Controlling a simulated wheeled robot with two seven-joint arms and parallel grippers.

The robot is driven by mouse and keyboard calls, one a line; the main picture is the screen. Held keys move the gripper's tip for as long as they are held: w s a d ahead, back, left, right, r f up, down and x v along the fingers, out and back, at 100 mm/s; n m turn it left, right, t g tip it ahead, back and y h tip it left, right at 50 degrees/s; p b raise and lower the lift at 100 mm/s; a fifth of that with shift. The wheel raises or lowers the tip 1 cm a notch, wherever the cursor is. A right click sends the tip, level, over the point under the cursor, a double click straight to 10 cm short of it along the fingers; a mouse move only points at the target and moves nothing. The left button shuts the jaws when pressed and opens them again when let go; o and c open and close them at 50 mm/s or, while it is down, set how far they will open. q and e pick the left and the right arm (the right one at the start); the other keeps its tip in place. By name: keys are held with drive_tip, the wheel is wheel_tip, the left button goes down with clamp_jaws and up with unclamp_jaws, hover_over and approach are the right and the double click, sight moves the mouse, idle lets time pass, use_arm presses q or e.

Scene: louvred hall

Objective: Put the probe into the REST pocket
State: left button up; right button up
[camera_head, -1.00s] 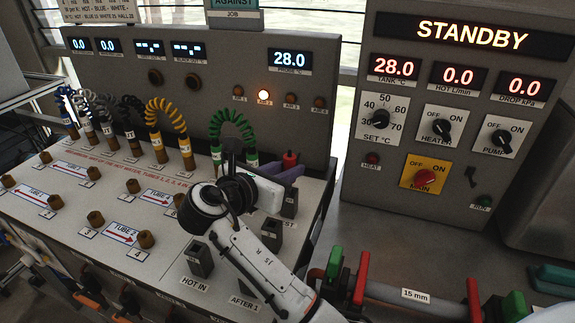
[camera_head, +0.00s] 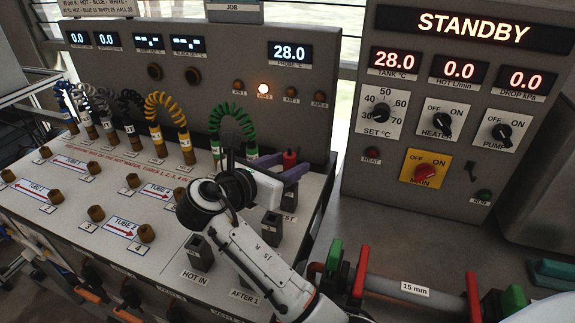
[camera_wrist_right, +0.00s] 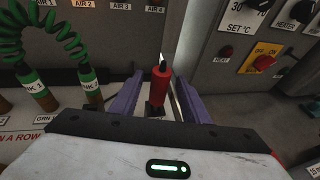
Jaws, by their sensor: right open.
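The probe is a red cylinder with a dark top. In the wrist view the probe (camera_wrist_right: 160,88) stands upright between the two purple fingers of my right gripper (camera_wrist_right: 153,100), with its lower end at a dark block. In the head view its red top (camera_head: 290,158) shows just above the fingers. My right gripper (camera_head: 286,174) is open around the probe. The dark REST pocket (camera_head: 289,200) is below the fingers, partly covered by my gripper, with its label half hidden. Whether the probe sits in that pocket is hard to tell. My left gripper is not in view.
The HOT IN pocket (camera_head: 199,252) and another dark pocket (camera_head: 270,228) stand on the panel beside my right arm. Coloured coiled leads, such as the green one (camera_head: 232,120), rise at the back. A pipe section (camera_head: 412,287) with coloured handles lies at the right.

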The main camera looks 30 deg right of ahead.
drive_tip(key=s+a+r, duration=0.1)
drive_tip(key=a+r, duration=0.2)
drive_tip(key=r, duration=0.2)
drive_tip(key=shift+s+a+r, duration=0.15)
drive_tip(key=shift+s, duration=0.25)
